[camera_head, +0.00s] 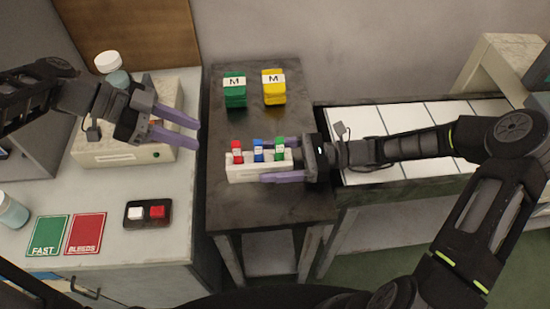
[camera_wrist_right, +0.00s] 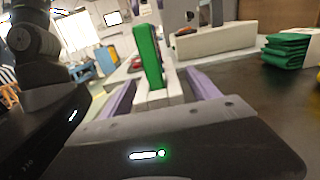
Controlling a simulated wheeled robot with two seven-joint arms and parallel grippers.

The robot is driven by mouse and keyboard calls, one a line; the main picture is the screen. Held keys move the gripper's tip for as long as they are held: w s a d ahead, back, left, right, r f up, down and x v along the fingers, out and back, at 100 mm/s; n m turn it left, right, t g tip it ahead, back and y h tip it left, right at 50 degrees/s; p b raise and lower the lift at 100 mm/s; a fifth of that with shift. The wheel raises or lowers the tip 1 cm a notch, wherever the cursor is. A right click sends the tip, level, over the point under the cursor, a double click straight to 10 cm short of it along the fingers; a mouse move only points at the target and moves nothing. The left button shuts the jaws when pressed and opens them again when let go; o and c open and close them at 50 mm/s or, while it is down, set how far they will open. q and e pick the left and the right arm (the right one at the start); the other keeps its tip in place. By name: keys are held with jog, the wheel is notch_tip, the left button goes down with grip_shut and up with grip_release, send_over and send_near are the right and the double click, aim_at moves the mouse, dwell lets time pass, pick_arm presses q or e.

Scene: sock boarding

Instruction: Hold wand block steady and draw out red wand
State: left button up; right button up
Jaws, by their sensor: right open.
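The white wand block (camera_head: 245,174) stands on the dark table. It holds a red wand (camera_head: 237,150) at its left end, a blue wand (camera_head: 258,150) in the middle and a green wand (camera_head: 280,148) at its right end, all upright. My right gripper (camera_head: 272,160) is open, coming from the right with one finger along each long side of the block. In the right wrist view the green wand (camera_wrist_right: 148,55) and the white block (camera_wrist_right: 157,97) show between the purple fingers. My left gripper (camera_head: 196,135) is open and empty above the left counter, left of the block.
Green (camera_head: 235,92) and yellow (camera_head: 274,88) folded stacks marked M lie at the table's back. The left counter holds a pale machine (camera_head: 95,150), a red-and-white button box (camera_head: 147,213) and FAST (camera_head: 47,236) and BLEEDS (camera_head: 86,233) cards. The table's front is clear.

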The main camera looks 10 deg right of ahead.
jog(key=shift+c, duration=0.3)
pick_arm(q)
jog(key=shift+o, duration=0.3)
pick_arm(e)
grip_shut()
pick_arm(q)
jog(key=d+m, duration=0.1)
jog(key=d, duration=0.1)
jog(key=s+d+r+m+g, duration=0.1)
jog(key=d, duration=0.2)
jog(key=s+d+r+m+y, duration=0.1)
jog(key=d, duration=0.2)
jog(key=shift+m+g, duration=0.3)
jog(key=shift+g, duration=0.1)
jog(key=s+d+r+m+y, duration=0.1)
jog(key=d+r+y, duration=0.1)
jog(key=d+y, duration=0.25)
jog(key=w+a+n+y, duration=0.1)
jog(key=w+a+n+t+y, duration=0.1)
jog(key=a+n, duration=0.1)
jog(key=w+a+n+y, duration=0.1)
jog(key=shift+a+r+n+t+y, duration=0.1)
jog(key=shift+a+n+t+y, duration=0.2)
jog(key=shift+a+t, duration=0.1)
